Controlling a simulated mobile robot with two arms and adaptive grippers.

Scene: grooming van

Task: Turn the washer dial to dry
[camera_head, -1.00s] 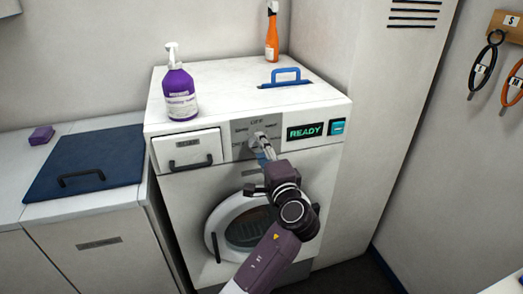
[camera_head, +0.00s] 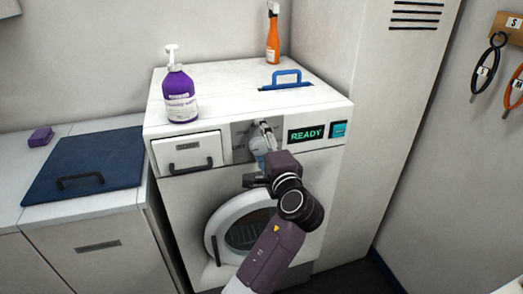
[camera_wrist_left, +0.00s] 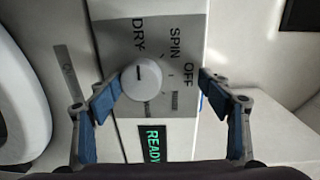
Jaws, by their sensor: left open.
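The washer (camera_head: 325,160) stands ahead with its dial panel (camera_wrist_left: 120,55) on the front. The dial (camera_wrist_left: 141,79) is a round white knob with a short dark mark, among the labels DRY, SPIN and OFF in the left wrist view. My left gripper (camera_wrist_left: 160,90) is open, its blue-padded fingers on either side of the dial. The dial lies closer to the left finger in that view; I cannot tell if they touch. In the head view the left gripper (camera_head: 265,137) is at the panel and covers part of it. My right gripper is not in view.
A READY display (camera_head: 306,133) and a teal button (camera_head: 339,129) sit right of the dial panel. A drawer (camera_head: 187,152) is left of it. A purple bottle (camera_head: 180,97) and an orange spray bottle (camera_head: 272,38) stand on top. The round door (camera_head: 216,228) is below.

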